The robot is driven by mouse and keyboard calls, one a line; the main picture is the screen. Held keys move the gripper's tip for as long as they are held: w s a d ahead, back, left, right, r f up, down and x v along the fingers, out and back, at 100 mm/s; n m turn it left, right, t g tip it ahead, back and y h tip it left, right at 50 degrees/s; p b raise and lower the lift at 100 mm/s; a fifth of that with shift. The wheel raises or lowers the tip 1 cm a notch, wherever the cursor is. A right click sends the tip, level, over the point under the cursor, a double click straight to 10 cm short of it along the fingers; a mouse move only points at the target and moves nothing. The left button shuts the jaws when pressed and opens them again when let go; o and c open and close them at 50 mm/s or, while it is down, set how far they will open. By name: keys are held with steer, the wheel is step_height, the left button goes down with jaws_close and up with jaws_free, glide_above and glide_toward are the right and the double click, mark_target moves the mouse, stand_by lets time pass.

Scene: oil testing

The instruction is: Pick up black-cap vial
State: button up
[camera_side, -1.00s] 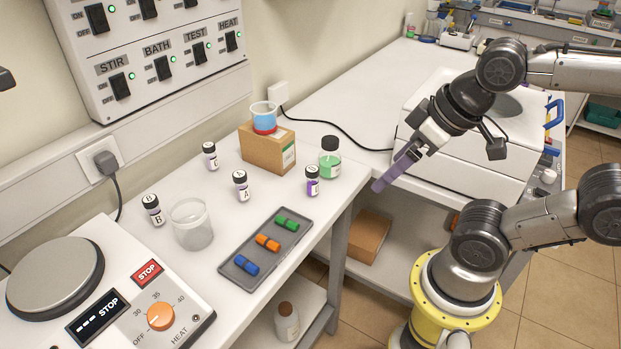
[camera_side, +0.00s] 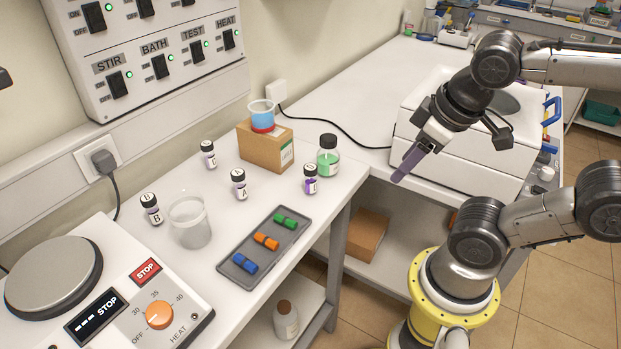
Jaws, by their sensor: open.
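One labelled A (camera_side: 239,185) stands in the middle, one labelled B (camera_side: 151,210) at the left, and one (camera_side: 208,155) farther back near the wall. A vial with purple contents (camera_side: 310,179) stands at the right, in front of a larger black-capped bottle of green liquid (camera_side: 328,156). My gripper (camera_side: 400,175) is open and empty, to the right of the vials and apart from them, beside the white box-shaped unit. Its fingers appear purple and point down to the left.
A clear beaker (camera_side: 190,222) and a grey tray (camera_side: 240,262) with blue, orange and green pieces are near the vials. A hot plate (camera_side: 55,278) is at the left.

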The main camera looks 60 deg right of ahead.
steer(key=d+f+n+g+h, duration=0.3)
steer(key=d+n+g+h, duration=0.2)
steer(key=d+h, duration=0.15)
steer(key=n+t+h, duration=0.4)
steer(key=n+t, duration=1)
steer(key=n, duration=0.9)
glide_toward(309, 166)
steer(key=shift+f+x, duration=0.15)
steer(key=shift+x, duration=3)
steer(key=shift+f+x, duration=0.1)
steer(key=shift+x, duration=3)
steer(key=shift+d, duration=0.1)
